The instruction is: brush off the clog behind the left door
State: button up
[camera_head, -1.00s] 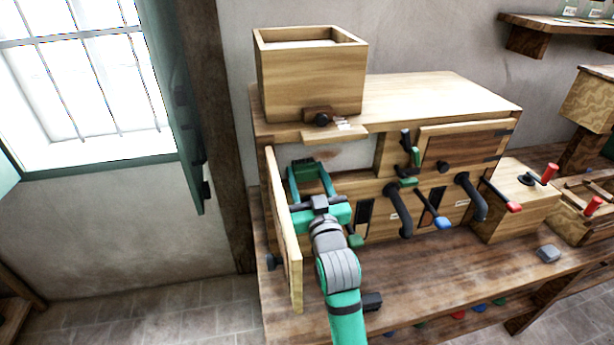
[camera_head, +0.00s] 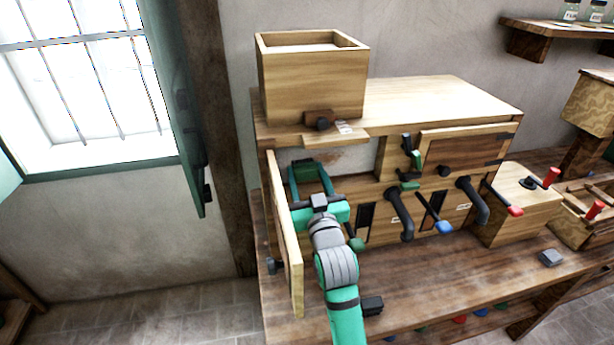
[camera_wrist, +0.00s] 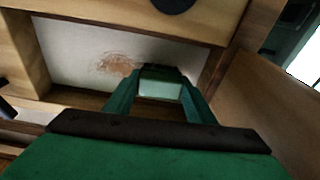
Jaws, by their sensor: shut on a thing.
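The left door (camera_head: 286,235) of the wooden cabinet (camera_head: 440,95) stands open, and it also shows at the right of the wrist view (camera_wrist: 272,105). Behind it is an open bay with a pale back wall. A reddish-brown smear, the clog (camera_wrist: 118,65), is on that wall; it shows faintly in the head view (camera_head: 338,157). My gripper (camera_wrist: 160,88) reaches into the bay. Its green fingers are shut on a small pale-green block, likely the brush (camera_wrist: 160,84). In the wrist view the block is beside the smear, to its right. I cannot tell whether it touches the wall.
An open-topped wooden box (camera_head: 312,85) stands on the cabinet above the bay. The right door (camera_head: 468,150) is shut. Black handles (camera_head: 398,212) and coloured levers (camera_head: 437,215) stick out to the right of my arm. The wooden bench (camera_head: 420,280) has free room in front.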

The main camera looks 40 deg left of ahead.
jog(key=shift+w+d, duration=1.45)
jog(key=shift+w, duration=0.35)
jog(key=shift+w+d, duration=1.5)
jog(key=shift+w, duration=0.25)
jog(key=shift+w+d, duration=1.45)
jog(key=shift+w, duration=0.35)
